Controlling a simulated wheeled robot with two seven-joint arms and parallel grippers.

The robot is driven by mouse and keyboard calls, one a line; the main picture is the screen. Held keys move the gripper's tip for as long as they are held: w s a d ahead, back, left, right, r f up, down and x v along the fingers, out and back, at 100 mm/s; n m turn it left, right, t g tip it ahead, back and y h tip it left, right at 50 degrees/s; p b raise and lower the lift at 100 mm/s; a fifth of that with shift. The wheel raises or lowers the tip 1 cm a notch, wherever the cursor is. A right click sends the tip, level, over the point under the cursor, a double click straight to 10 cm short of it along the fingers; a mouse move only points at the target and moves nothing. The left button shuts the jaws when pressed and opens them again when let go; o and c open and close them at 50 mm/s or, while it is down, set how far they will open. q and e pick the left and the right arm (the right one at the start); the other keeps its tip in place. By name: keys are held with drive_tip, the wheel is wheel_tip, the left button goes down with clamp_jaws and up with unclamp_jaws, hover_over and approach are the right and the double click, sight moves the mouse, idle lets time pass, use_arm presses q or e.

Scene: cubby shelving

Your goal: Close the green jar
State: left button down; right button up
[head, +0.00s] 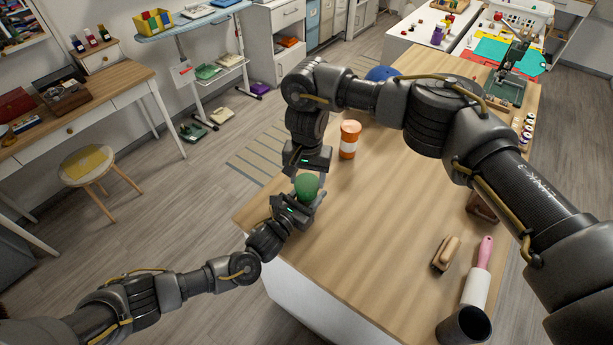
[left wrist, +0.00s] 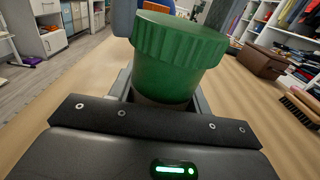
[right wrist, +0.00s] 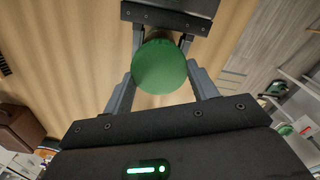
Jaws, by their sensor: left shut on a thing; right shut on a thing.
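The green jar (head: 307,187) stands upright at the table's near left edge. In the left wrist view its ribbed green lid (left wrist: 180,38) sits on the green body (left wrist: 165,78), with no clear gap between them. My left gripper (head: 297,208) is shut on the jar body from the side. My right gripper (head: 308,174) comes from above and is shut on the lid. In the right wrist view the round lid top (right wrist: 159,66) lies between the right fingers, and my left gripper (right wrist: 170,15) shows beyond it. The fingers hide part of the jar in the head view.
An orange jar with a white band (head: 349,140) stands behind on the wooden table (head: 370,215). A blue round thing (head: 381,73) is farther back, partly behind my right arm. A wooden brush (head: 446,253), a pink-handled roller (head: 479,272) and a dark cup (head: 463,326) are at the right.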

idle(0.3)
drive_tip(key=o, duration=1)
drive_tip(key=shift+r, duration=2.25)
drive_tip(key=shift+c, duration=0.2)
